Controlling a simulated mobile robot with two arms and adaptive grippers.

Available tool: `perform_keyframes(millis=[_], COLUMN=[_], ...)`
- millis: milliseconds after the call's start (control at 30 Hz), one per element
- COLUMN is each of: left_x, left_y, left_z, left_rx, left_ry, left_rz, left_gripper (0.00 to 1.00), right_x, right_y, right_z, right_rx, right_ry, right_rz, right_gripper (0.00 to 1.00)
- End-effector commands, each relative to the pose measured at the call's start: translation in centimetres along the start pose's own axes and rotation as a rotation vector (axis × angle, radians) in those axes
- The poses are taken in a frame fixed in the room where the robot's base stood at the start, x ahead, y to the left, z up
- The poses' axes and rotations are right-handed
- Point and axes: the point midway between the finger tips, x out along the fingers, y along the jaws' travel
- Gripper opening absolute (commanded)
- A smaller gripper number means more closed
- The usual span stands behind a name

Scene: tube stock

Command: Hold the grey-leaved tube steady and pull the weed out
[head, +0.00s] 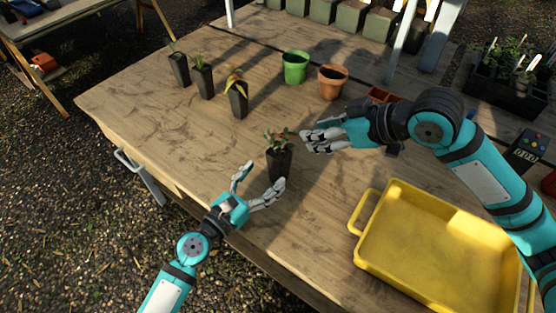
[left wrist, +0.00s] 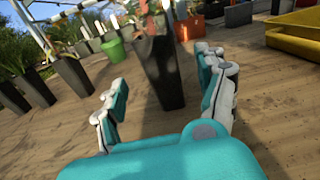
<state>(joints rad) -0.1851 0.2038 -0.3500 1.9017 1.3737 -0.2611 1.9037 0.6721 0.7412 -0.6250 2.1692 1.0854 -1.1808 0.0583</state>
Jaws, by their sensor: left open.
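A black tube (head: 280,166) stands upright near the table's front edge, with a small plant (head: 278,138) of grey-green and reddish leaves. A weed cannot be told apart from its leaves. My left gripper (head: 263,175) is open, low at the tube's front left, with its fingers apart. In the left wrist view the tube (left wrist: 164,72) stands just beyond and between the open fingers, with no clear contact. My right gripper (head: 306,143) is just right of the leaves at their height; its fingers lie close together and whether they grip anything is unclear.
Three more planted black tubes (head: 238,101) stand at the back left. A green pot (head: 295,68) and a terracotta pot (head: 332,82) stand behind. A yellow tray (head: 440,245) lies at the right front. The table left of the tube is clear.

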Motion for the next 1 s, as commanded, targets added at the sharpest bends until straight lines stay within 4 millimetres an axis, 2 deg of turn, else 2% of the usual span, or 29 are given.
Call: perform_keyframes(millis=[100, 300, 500, 767, 867, 1000], left_x=[2.5, 5.4, 6.7, 6.8, 6.8, 6.8], left_y=[0.0, 0.0, 0.0, -0.1, -0.1, 0.0], left_z=[0.1, 0.0, 0.0, 0.0, 0.0, 0.0], left_rx=[0.0, 0.001, 0.0, 0.0, 0.001, 0.001], left_ry=[-0.002, -0.001, 0.0, 0.001, 0.001, 0.001], left_rz=[0.0, -0.001, -0.001, -0.001, -0.001, -0.001], left_gripper=[0.73, 0.73, 0.73, 0.73, 0.64, 0.46], right_x=[0.0, 0.0, 0.0, 0.0, 0.0, 0.0], right_y=[0.0, 0.0, 0.0, 0.0, 0.0, 0.0], right_z=[0.0, 0.0, 0.0, 0.0, 0.0, 0.0], right_rx=[0.0, 0.0, 0.0, 0.0, 0.0, 0.0], right_ry=[0.0, 0.0, 0.0, 0.0, 0.0, 0.0], right_rz=[0.0, 0.0, 0.0, 0.0, 0.0, 0.0], right_gripper=[0.38, 0.38, 0.38, 0.38, 0.38, 0.38])
